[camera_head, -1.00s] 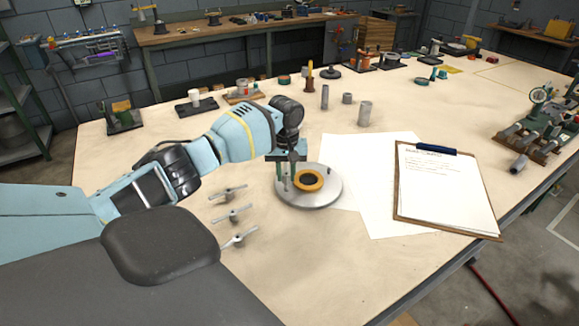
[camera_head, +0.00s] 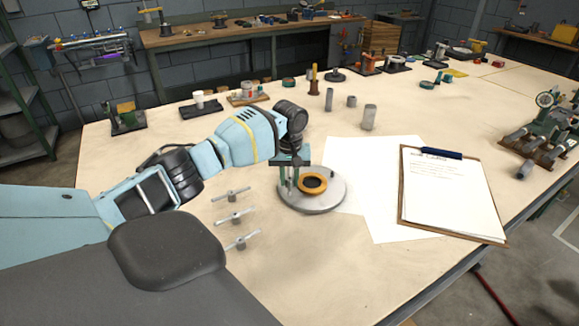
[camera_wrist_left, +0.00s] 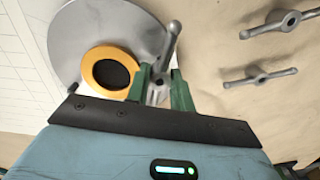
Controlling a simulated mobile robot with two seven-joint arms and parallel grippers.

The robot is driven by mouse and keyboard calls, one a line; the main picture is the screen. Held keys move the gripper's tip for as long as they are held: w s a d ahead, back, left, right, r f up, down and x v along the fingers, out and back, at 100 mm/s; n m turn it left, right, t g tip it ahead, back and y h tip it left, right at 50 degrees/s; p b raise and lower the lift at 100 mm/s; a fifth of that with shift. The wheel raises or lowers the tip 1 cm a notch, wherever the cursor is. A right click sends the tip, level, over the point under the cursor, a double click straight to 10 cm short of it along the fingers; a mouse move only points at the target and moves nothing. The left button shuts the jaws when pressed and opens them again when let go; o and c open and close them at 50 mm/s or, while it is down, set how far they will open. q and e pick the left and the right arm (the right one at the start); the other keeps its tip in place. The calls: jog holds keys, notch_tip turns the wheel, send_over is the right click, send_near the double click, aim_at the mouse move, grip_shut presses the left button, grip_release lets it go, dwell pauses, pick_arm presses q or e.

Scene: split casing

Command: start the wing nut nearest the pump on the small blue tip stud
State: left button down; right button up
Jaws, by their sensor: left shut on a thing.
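A round grey metal disc (camera_head: 333,196) with an orange ring (camera_head: 312,183) stands on the table. My left gripper (camera_head: 288,182) is over the left part of the disc, beside the ring. In the left wrist view its green fingers (camera_wrist_left: 163,92) are shut on a grey wing nut (camera_wrist_left: 172,40); one wing sticks out past them over the disc's edge. Whether this nut touches a stud is hidden. No blue stud tip can be made out. Three more wing nuts lie left of the disc: far (camera_head: 231,194), middle (camera_head: 234,217) and near (camera_head: 242,240). My right gripper is out of view.
White papers (camera_head: 372,180) and a clipboard (camera_head: 450,195) lie right of the disc. Grey cylinders (camera_head: 368,117) stand behind it. A green machine (camera_head: 553,125) is at the right edge. The table in front of the disc is clear.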

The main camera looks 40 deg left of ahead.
pick_arm(q)
jog(key=shift+f, duration=0.25)
jog(key=shift+f, duration=0.15)
